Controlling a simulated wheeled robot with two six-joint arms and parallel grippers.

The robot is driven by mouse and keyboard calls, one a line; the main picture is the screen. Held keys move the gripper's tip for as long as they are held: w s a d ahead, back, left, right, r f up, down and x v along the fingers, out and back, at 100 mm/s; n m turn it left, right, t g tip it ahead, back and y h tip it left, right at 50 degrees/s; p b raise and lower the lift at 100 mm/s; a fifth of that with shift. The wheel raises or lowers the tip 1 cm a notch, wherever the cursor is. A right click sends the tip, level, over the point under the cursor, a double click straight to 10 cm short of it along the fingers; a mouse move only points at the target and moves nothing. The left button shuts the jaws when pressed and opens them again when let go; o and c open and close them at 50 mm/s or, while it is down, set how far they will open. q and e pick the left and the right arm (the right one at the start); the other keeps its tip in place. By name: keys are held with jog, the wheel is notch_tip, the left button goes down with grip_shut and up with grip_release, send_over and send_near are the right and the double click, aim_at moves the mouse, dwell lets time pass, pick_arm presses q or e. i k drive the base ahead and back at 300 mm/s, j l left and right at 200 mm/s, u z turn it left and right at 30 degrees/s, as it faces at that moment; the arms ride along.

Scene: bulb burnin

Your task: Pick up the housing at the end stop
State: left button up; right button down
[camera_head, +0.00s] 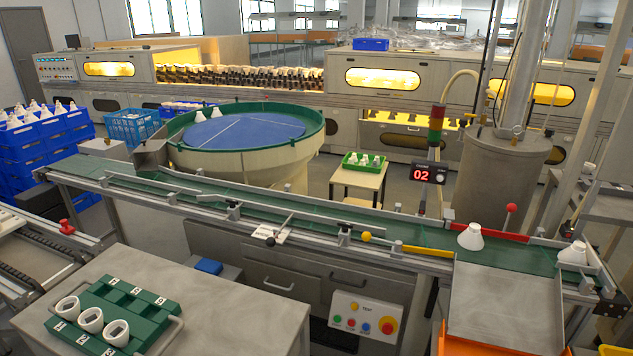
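A second white housing (470,238) stands upright on the belt further left, apart from the first. Neither of my grippers is in view.
A green tray (160,318) on the grey table (235,303) at the front left holds three white housings in its front row; its back row looks empty. A grey chute (505,295) slopes down in front of the belt's right part. A red-knobbed lever (511,208), a yellow-knobbed lever (366,237) and rails line the belt.

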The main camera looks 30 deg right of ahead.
aim_at(575, 253)
jog(key=z, duration=1.9)
